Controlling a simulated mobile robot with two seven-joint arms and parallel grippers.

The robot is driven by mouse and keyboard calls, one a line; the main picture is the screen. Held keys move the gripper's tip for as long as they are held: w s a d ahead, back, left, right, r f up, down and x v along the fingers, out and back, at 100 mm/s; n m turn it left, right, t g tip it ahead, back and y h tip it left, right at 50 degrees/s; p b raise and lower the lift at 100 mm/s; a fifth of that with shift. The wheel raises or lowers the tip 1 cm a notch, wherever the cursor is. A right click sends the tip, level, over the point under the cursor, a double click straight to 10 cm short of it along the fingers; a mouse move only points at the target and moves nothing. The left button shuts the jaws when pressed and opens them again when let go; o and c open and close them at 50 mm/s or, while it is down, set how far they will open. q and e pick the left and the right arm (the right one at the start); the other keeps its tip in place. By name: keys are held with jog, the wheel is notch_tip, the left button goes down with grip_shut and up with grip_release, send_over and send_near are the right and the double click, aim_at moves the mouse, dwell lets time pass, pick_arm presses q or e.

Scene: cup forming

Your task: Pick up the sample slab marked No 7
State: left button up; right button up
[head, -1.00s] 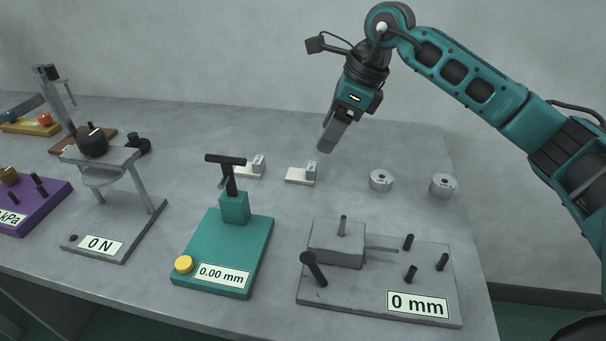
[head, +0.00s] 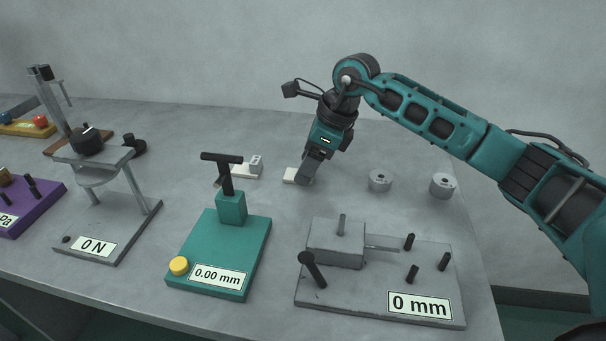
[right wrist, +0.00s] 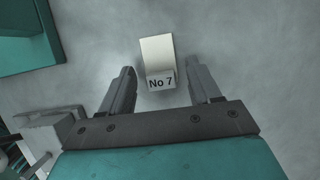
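The sample slab marked No 7 (right wrist: 157,52) lies flat on the table in the right wrist view, pale, with its grey label block (right wrist: 160,80) toward me. My right gripper (right wrist: 160,82) is open, one finger on each side of the label block, with gaps on both sides. In the head view the right gripper (head: 305,178) points down at the slab (head: 290,175), and its fingers hide most of it. I cannot tell the remaining height above the table. My left gripper is not in view.
A second pale slab with a grey block (head: 247,168) lies to the left. Two grey cylinders (head: 380,181) (head: 443,185) stand to the right. A teal 0.00 mm gauge (head: 222,248) and a grey 0 mm fixture (head: 380,280) stand nearer. Bare table surrounds the slab.

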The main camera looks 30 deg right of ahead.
jog(key=c, duration=1)
jog(key=shift+r, duration=0.1)
jog(key=shift+c, duration=0.2)
